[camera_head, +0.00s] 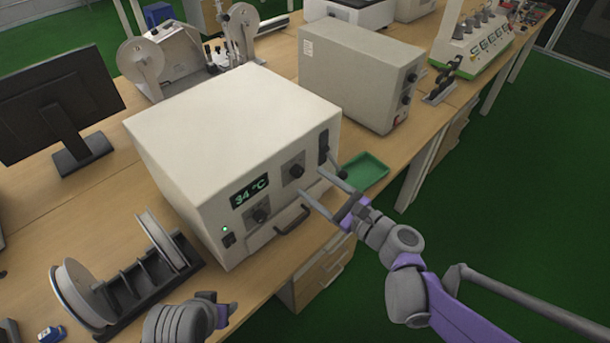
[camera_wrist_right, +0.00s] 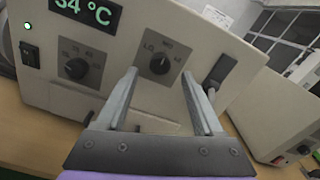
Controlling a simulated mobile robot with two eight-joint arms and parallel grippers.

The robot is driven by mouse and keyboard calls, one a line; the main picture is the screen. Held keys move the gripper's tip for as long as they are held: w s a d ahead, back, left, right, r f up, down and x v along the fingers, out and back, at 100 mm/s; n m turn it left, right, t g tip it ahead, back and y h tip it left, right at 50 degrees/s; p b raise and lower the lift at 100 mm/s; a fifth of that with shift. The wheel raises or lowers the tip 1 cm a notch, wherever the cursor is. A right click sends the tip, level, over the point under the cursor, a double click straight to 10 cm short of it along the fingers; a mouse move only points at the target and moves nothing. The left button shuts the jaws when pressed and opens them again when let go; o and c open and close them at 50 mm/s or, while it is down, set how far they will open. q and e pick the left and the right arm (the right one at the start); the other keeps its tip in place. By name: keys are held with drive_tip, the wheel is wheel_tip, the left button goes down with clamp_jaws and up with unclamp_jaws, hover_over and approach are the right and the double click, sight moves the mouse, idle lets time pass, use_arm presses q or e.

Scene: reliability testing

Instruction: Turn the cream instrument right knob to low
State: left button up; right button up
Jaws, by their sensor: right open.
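The cream instrument (camera_head: 225,125) stands on the wooden bench with a lit display (camera_head: 250,191) reading 34 °C. Its right knob (camera_head: 297,170) is black, on a grey plate; in the right wrist view this knob (camera_wrist_right: 160,65) has LO at left, a middle mark above and HI at right. Its pointer is too small to read surely. The left knob (camera_head: 261,214) has number marks. My right gripper (camera_head: 311,182) is open in front of the right knob, fingers on either side in view; contact is not visible. My left gripper (camera_head: 222,313) is at the bottom edge, its fingers unclear.
A handle (camera_head: 292,221) sticks out below the knobs. A green tray (camera_head: 362,172) lies right of the instrument. Another cream box (camera_head: 355,70) stands behind it. A reel rack (camera_head: 140,285) is at left near a monitor (camera_head: 58,105).

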sight(301, 174)
drive_tip(key=shift+x, duration=2.05)
clamp_jaws()
